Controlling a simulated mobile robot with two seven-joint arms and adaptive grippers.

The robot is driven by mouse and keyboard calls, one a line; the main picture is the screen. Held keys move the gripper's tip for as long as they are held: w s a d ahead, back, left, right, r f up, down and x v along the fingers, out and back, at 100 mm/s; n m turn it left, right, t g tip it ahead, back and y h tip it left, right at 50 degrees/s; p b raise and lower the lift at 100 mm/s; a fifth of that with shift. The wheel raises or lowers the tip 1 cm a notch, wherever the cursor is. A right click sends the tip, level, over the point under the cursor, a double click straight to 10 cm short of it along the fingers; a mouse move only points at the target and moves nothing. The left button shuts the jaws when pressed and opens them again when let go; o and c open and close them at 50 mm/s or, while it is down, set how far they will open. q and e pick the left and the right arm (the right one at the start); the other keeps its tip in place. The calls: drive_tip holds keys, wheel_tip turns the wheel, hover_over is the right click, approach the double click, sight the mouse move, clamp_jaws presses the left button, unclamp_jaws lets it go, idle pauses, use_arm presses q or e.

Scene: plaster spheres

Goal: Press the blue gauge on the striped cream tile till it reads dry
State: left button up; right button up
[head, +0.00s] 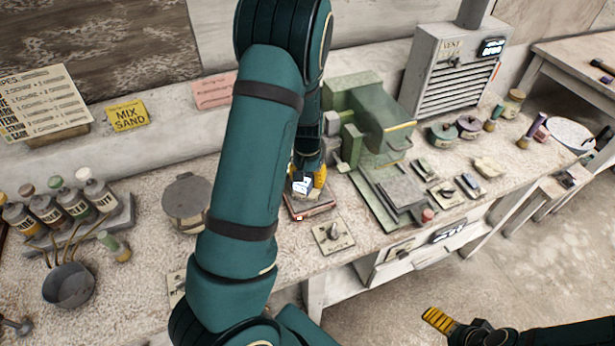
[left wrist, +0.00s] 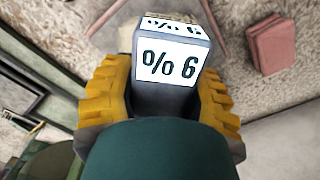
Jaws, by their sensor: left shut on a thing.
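My left gripper (head: 308,180) is shut on the blue gauge (head: 302,187), over a small reddish tile-like piece (head: 312,208) on the bench. In the left wrist view the gauge (left wrist: 166,90) sits between the yellow fingers (left wrist: 165,105). Its white display shows "% 6" as pictured, which reads 9 % if the view is upside down. I cannot tell whether the gauge's tip touches a tile. No cream stripes can be made out; the gauge and arm hide that spot. My right gripper (head: 440,320) is low at the right, off the bench, with its yellow pad showing.
A green machine (head: 375,125) stands right of my left gripper. A grey vent unit (head: 450,75) is behind it. Bottles (head: 75,205), a dark pot (head: 68,285) and a round lidded thing (head: 186,200) are at the left. A small switch plate (head: 333,236) lies in front.

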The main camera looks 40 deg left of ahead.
use_arm(q)
drive_tip(key=shift+f, duration=0.35)
idle(1.1)
drive_tip(key=shift+r+p, duration=2.85)
drive_tip(key=shift+r, duration=0.75)
